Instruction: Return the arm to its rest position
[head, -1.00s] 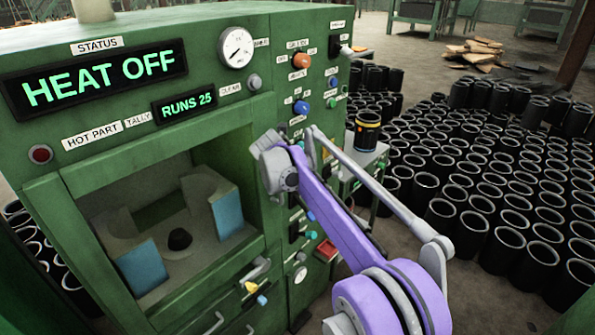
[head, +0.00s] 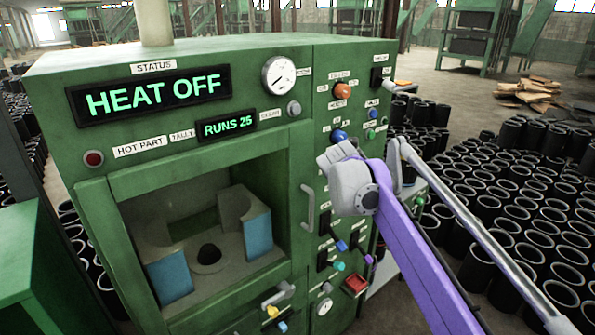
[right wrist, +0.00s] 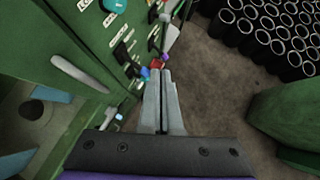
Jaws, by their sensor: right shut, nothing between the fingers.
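My right arm (head: 405,230), purple and grey, reaches in from the lower right of the head view, in front of the right side of a green machine (head: 290,160). Its gripper is hidden behind the grey wrist in the head view. In the right wrist view my right gripper (right wrist: 162,72) has its two grey fingers together and empty, pointing toward the machine's control panel (right wrist: 125,45). The fingers appear apart from any object, though small knobs show just beyond the tips. My left gripper is not in view.
The machine's sign (head: 150,95) reads HEAT OFF, and its counter (head: 226,124) reads RUNS 25. The open chamber (head: 205,235) holds blue-faced blocks. Many black sleeves (head: 540,190) stand on the floor at right. Bare floor (right wrist: 215,80) lies right of the gripper.

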